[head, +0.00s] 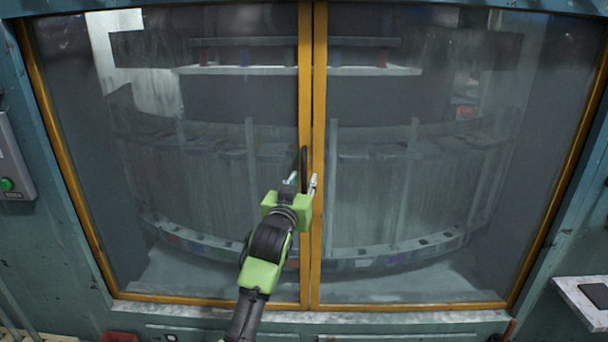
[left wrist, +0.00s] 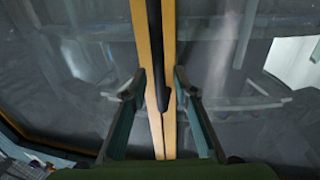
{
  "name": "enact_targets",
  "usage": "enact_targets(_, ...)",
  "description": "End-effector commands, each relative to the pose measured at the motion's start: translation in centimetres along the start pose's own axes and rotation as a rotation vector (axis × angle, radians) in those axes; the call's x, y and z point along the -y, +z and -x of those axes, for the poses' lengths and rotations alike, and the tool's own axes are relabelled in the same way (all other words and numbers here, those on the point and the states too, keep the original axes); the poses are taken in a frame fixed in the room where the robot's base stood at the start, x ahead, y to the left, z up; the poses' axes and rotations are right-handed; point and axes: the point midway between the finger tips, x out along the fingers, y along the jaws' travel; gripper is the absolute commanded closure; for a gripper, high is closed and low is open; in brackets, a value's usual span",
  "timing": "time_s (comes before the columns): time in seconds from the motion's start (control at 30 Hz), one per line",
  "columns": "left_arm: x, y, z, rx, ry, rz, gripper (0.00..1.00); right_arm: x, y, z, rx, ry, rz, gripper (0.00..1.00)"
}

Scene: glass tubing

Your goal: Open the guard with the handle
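The guard is a pair of glass panels (head: 220,130) in yellow-orange frames that meet at the centre, and both look closed. A dark vertical handle (head: 303,160) sits on the left panel's inner frame edge. My left gripper (head: 302,181) is open in front of the centre frames, at the handle's height. In the left wrist view, the handle (left wrist: 156,60) lies between the fingers of my left gripper (left wrist: 157,85), with a gap on either side. The lower part of the handle is hidden by the gripper in the head view. My right gripper is not in view.
Behind the glass is a curved carousel (head: 400,250) with a white shelf (head: 350,71). A grey control box (head: 12,165) with a green button is on the left. A white ledge (head: 585,300) juts out at lower right. The space before the panels is otherwise clear.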

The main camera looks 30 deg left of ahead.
Motion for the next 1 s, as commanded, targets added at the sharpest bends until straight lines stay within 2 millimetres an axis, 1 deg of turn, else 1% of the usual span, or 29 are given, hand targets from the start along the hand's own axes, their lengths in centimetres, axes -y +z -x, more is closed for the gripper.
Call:
enact_targets(0.03, 0.0, -0.2, -0.6, 0.0, 0.0, 0.0, 0.73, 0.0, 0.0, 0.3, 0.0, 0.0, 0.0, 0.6)
enact_targets(0.1, 0.0, -0.1, -1.1, 0.0, 0.0, 0.0, 0.73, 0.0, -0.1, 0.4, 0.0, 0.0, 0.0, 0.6)
enact_targets(0.2, 0.0, 0.0, -1.5, 0.001, 0.0, 0.0, 0.73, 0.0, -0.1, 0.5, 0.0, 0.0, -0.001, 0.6)
enact_targets(0.5, 0.0, 0.0, -1.6, 0.0, 0.0, 0.0, 0.73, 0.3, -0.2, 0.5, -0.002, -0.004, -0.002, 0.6)
enact_targets(0.57, 0.0, 0.0, -1.6, 0.0, 0.0, 0.0, 0.89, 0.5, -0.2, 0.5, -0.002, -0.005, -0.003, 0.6)
enact_targets(0.6, 0.0, 0.0, -1.6, 0.0, 0.0, 0.0, 0.99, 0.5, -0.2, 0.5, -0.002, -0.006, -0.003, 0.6)
enact_targets(0.87, 0.1, 0.0, -1.7, 0.0, 0.0, -0.001, 1.0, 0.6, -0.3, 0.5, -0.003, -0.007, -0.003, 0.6)
enact_targets(1.0, 0.8, 0.0, -2.3, 0.0, -0.002, -0.002, 1.0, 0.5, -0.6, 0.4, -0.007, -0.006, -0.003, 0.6)
